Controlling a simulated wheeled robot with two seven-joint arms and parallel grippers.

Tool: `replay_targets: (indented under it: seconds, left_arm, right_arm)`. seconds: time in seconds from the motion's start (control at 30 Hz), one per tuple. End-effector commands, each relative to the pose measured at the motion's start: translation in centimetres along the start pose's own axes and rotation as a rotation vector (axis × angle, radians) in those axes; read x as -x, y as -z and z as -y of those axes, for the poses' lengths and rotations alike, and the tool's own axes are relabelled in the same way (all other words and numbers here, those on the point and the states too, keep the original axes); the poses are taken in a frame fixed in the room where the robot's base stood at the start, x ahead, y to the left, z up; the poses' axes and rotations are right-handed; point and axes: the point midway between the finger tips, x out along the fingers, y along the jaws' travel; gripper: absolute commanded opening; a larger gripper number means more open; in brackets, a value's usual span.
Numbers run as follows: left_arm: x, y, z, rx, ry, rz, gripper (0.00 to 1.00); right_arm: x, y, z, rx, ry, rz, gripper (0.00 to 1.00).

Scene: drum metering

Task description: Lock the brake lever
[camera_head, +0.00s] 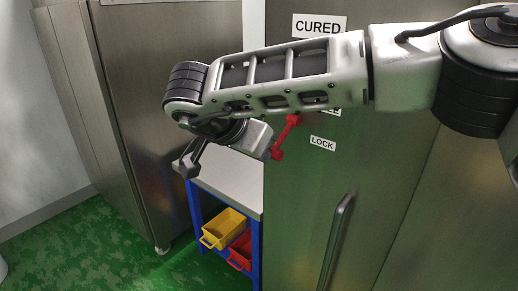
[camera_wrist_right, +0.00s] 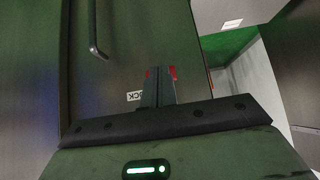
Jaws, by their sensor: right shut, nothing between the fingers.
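The red brake lever (camera_head: 285,137) is on the front of the steel cabinet, slanting from upper right to lower left, with a red knob at each visible end. The LOCK label (camera_head: 322,143) is to its right; another label above is mostly hidden behind my right arm. My right gripper (camera_wrist_right: 159,72) is shut and empty, pointing at the cabinet front. In the wrist view, red parts of the lever (camera_wrist_right: 173,72) show on both sides of the fingertips, which hide its middle. I cannot tell whether they touch it. My left gripper is in neither view.
The cabinet has a long vertical bar handle (camera_head: 337,240) below right of the lever and a CURED label (camera_head: 319,26) above. A blue-legged bench (camera_head: 232,178) with a yellow bin (camera_head: 224,228) and a red bin (camera_head: 240,250) stands left. Another steel cabinet (camera_head: 130,130) is farther left.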

Motion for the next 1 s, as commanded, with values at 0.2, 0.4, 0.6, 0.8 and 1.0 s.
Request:
replay_targets:
  seconds: [0.2,0.4,0.6,0.8,1.0]
  left_arm:
    - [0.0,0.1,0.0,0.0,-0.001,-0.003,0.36]
    - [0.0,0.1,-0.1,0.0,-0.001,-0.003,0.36]
    - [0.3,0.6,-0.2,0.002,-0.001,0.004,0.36]
    - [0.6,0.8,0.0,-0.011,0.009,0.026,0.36]
    - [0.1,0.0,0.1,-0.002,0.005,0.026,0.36]
  right_arm:
    - [-0.2,-0.1,-0.1,0.0,-0.003,0.001,0.0]
    - [-0.2,0.0,-0.1,0.0,-0.003,0.001,0.0]
    - [1.1,0.5,0.0,-0.001,-0.002,0.0,0.0]
    - [4.5,0.6,0.2,0.0,0.0,-0.001,0.0]
    - [8.0,-2.5,0.2,0.0,-0.001,-0.003,0.0]
